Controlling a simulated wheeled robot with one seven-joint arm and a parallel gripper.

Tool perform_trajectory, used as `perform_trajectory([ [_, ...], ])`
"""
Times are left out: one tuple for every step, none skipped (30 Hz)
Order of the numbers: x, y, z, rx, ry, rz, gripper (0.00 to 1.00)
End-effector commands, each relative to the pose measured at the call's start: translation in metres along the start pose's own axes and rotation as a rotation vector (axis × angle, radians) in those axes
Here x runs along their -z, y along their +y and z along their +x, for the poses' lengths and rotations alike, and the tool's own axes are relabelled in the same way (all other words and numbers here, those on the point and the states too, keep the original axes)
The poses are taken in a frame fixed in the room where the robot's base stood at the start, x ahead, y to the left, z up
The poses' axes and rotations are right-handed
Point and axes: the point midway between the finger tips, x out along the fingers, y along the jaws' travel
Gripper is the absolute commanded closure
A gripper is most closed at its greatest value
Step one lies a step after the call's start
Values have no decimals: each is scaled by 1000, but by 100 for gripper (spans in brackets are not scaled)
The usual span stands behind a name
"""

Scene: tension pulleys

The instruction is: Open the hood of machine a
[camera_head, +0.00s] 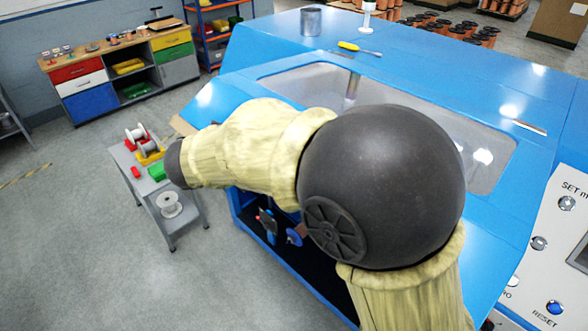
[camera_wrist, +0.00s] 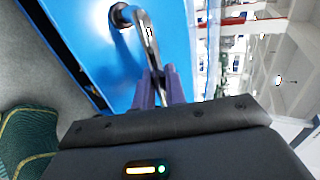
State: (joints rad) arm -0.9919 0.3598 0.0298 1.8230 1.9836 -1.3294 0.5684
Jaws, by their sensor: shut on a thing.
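Machine a is the large blue machine (camera_head: 510,85) that fills the right and middle of the head view. Its blue hood (camera_head: 215,92) has a clear window (camera_head: 300,80), largely covered by my arm. In the wrist view, a curved metal handle (camera_wrist: 147,38) stands out from the blue hood panel (camera_wrist: 85,40). My gripper (camera_wrist: 163,84) has its purple fingers shut on the lower part of this handle. In the head view my gripper and the handle are hidden behind my arm. A dark interior shows below the hood's front edge; how far the hood is raised is unclear.
A small grey table (camera_head: 150,185) with spools stands left of the machine. A metal cup (camera_head: 310,21) and a yellow-handled screwdriver (camera_head: 358,48) lie on the machine top. The control panel (camera_head: 555,250) is at right. Floor at lower left is clear.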

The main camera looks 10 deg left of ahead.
Motion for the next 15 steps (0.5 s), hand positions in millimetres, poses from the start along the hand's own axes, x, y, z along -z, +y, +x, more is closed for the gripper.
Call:
perform_trajectory([
  [-1,-2,-3,0,-3,-4,100],
  [-1,-3,-4,0,-4,-5,100],
  [-1,-4,-5,-1,-5,-6,100],
  [-2,-5,-6,-1,-6,-7,100],
  [-2,-5,-6,-1,-6,-7,100],
  [-2,-5,-6,-1,-6,-7,100],
  [-2,-5,-6,-1,-6,-8,100],
  [-2,-5,-6,-1,-6,-8,100],
  [-2,-5,-6,-1,-6,-8,100],
  [-2,-5,-6,-1,-6,-7,100],
  [-2,-5,-6,-1,-6,-7,100],
  [-2,-5,-6,-1,-6,-7,100],
  [-2,-5,-6,-1,-6,-7,100],
  [-2,-5,-6,-1,-6,-7,100],
  [-2,-5,-6,-1,-6,-7,86],
])
